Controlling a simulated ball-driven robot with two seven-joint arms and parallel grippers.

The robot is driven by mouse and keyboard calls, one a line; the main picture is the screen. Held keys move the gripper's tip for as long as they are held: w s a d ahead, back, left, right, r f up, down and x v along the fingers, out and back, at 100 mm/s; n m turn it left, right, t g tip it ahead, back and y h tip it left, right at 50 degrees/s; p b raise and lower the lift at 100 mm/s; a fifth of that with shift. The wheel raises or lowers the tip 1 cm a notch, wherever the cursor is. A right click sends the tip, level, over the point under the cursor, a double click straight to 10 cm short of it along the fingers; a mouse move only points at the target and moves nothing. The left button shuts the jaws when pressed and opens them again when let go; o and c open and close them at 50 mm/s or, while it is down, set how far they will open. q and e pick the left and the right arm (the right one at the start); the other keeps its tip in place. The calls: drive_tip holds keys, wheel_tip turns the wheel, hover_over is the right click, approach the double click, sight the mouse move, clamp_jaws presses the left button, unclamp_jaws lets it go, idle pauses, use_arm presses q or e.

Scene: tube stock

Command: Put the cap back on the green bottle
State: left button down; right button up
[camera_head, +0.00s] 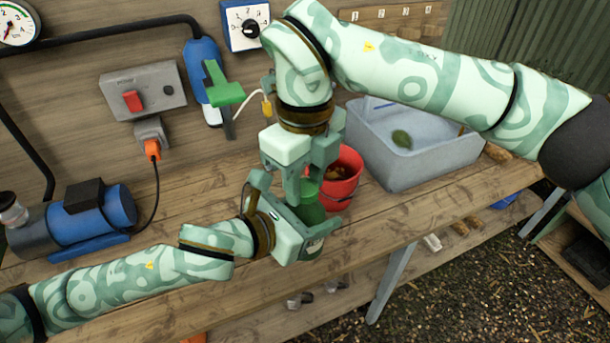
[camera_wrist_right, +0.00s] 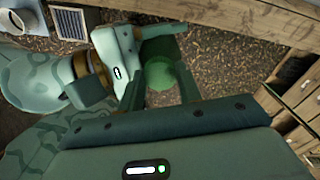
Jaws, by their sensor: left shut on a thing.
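The green bottle (camera_head: 311,212) stands upright over the bench in the head view, its lower part behind my left gripper. My left gripper (camera_head: 312,234) is shut on it from the left. My right gripper (camera_head: 308,182) points down from above, its fingers at the bottle's top. In the right wrist view a round, brighter green piece (camera_wrist_right: 161,73) lies between the fingers of my right gripper (camera_wrist_right: 160,88). It looks like the cap, seen from above. I cannot tell whether these fingers press on it or whether it is seated on the bottle.
A red bucket (camera_head: 341,180) stands close behind and right of the grippers. A grey basin (camera_head: 425,165) is farther right. A blue pump (camera_head: 85,218) stands at the left of the wooden bench (camera_head: 185,205). A blue and green tool (camera_head: 208,80) hangs on the wall.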

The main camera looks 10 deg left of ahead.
idle(0.3)
drive_tip(key=o, duration=1.1)
drive_tip(key=shift+o, duration=0.2)
drive_tip(key=shift+r, duration=0.1)
wheel_tip(320, 180, up, 12)
